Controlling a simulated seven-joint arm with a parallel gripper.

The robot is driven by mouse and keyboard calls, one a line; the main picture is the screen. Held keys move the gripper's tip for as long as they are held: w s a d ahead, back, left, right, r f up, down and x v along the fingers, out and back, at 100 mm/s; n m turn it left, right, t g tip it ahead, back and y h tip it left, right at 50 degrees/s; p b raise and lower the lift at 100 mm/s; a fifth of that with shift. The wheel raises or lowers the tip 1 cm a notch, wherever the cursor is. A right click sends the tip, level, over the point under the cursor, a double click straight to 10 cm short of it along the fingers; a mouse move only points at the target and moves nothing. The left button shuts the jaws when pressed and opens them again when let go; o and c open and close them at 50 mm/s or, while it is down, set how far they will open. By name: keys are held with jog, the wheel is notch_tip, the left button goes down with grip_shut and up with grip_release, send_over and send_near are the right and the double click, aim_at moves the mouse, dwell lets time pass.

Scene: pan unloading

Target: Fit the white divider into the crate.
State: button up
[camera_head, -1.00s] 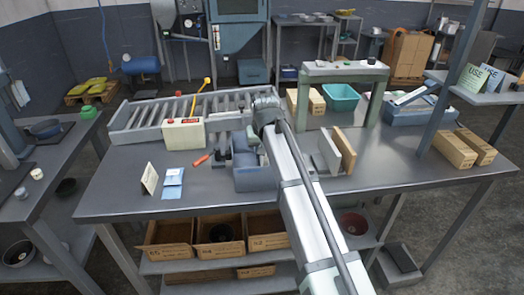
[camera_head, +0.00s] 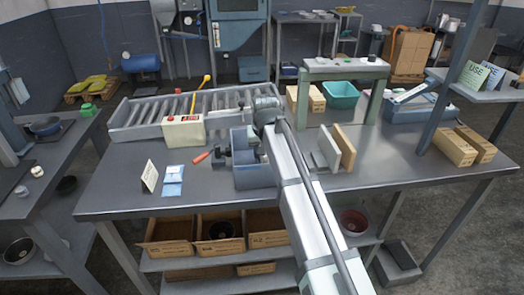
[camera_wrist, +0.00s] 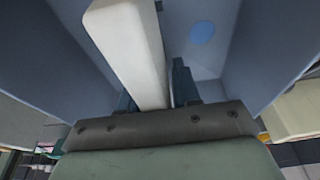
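The blue-grey crate (camera_head: 256,177) stands on the metal table near the middle of the head view. My gripper (camera_head: 250,138) is at the crate, partly hidden by my own arm. In the wrist view, my gripper (camera_wrist: 155,95) has one dark finger on each side of the white divider (camera_wrist: 130,40) and appears shut on it. The divider extends away from the fingers, between the blue walls of the crate (camera_wrist: 50,55). A darker blue round mark (camera_wrist: 202,33) shows on the crate's inside.
A roller conveyor (camera_head: 150,112) runs behind. The table's front right is clear.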

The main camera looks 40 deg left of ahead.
jog(key=o, duration=0.3)
jog(key=v, duration=1.3)
jog(key=shift+r, duration=0.4)
